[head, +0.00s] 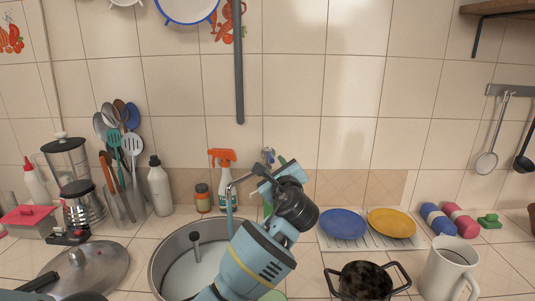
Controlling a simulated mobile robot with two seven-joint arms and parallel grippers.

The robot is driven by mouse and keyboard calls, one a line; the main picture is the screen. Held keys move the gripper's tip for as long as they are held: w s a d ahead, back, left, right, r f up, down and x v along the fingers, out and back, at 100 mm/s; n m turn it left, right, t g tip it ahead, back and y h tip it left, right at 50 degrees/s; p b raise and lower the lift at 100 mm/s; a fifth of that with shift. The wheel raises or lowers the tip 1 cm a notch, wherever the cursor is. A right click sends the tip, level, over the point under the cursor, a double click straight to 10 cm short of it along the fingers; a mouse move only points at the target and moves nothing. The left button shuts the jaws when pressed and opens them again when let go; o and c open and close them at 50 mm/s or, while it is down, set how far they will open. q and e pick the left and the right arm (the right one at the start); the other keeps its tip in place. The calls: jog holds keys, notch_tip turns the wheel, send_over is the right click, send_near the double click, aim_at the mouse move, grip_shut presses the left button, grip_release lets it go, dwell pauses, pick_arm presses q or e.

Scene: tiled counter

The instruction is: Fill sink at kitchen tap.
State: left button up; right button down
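The round metal sink (165,262) is at the bottom centre-left. An upright dark stopper or rod (196,240) stands inside it. Its floor looks pale, and I cannot tell whether it holds water. The tap's thin grey spout (238,181) curves over the sink's back right side. My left arm, light blue and black, covers the sink's right side and the tap's base. My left gripper (264,176) is at the top of the tap, seemingly close to its handle. Its fingers are small and partly hidden, so touching and opening are unclear. My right gripper is not in view.
A spray bottle (222,178) with an orange head and a small jar (203,198) stand behind the sink. A blue plate (343,223) and yellow plate (391,222) lie to the right. A dark pot (364,281) and white jug (448,270) stand front right. A lid (98,268) lies left.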

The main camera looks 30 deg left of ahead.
aim_at(268, 152)
pick_arm(q)
jog(key=shift+r, duration=0.1)
jog(key=shift+x, duration=3.8)
jog(key=shift+s, duration=0.1)
grip_shut()
